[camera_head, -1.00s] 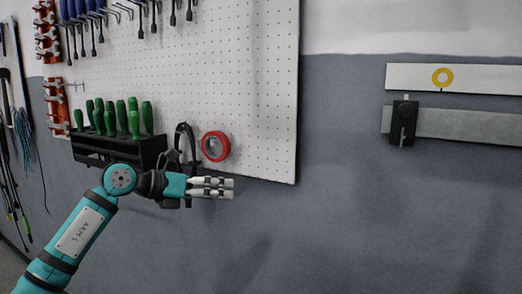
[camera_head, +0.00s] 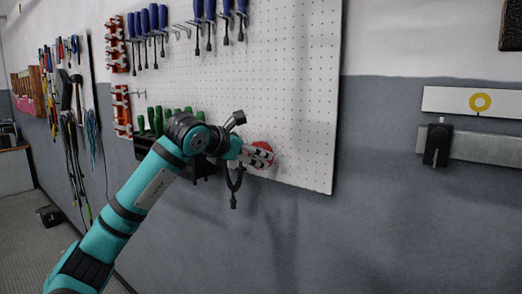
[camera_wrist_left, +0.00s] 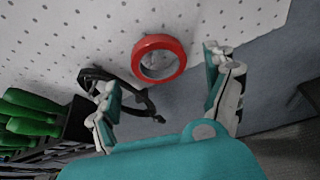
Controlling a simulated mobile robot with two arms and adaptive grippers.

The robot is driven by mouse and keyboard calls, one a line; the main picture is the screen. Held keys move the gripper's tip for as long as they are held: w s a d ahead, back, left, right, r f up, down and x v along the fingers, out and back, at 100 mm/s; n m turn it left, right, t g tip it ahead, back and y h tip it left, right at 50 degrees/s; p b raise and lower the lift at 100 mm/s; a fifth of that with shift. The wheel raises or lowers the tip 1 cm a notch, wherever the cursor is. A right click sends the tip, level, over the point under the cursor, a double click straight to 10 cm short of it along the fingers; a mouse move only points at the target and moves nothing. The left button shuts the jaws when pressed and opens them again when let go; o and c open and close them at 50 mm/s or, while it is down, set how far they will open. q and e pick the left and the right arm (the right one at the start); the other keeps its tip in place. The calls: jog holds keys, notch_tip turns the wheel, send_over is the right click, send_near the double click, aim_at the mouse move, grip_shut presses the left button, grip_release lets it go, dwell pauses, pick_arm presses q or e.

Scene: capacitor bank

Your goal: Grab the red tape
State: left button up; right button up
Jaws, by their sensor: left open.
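The red tape (camera_wrist_left: 158,41) is a roll hanging against the white pegboard. In the left wrist view it lies ahead of my left gripper (camera_wrist_left: 165,95), between the lines of its two spread fingers and apart from them. In the head view my left gripper (camera_head: 262,156) is in front of the red tape (camera_head: 263,146) and covers much of it. The gripper is open with nothing between the fingers. My right gripper is not in view.
A black looped tool (camera_wrist_left: 112,88) hangs close to the left finger. Green-handled tools (camera_head: 158,118) sit in a black rack left of the gripper. Blue-handled screwdrivers (camera_head: 153,20) hang above.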

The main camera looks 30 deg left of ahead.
aim_at(265, 146)
pick_arm(q)
jog(key=p+x, duration=0.3)
jog(key=x, duration=0.3)
jog(key=shift+w+a+f, duration=0.15)
jog(key=shift+a, duration=0.05)
jog(key=shift+w+f, duration=0.15)
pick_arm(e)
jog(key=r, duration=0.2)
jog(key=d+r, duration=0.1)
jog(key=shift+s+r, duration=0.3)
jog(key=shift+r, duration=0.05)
pick_arm(q)
jog(key=c, duration=0.9)
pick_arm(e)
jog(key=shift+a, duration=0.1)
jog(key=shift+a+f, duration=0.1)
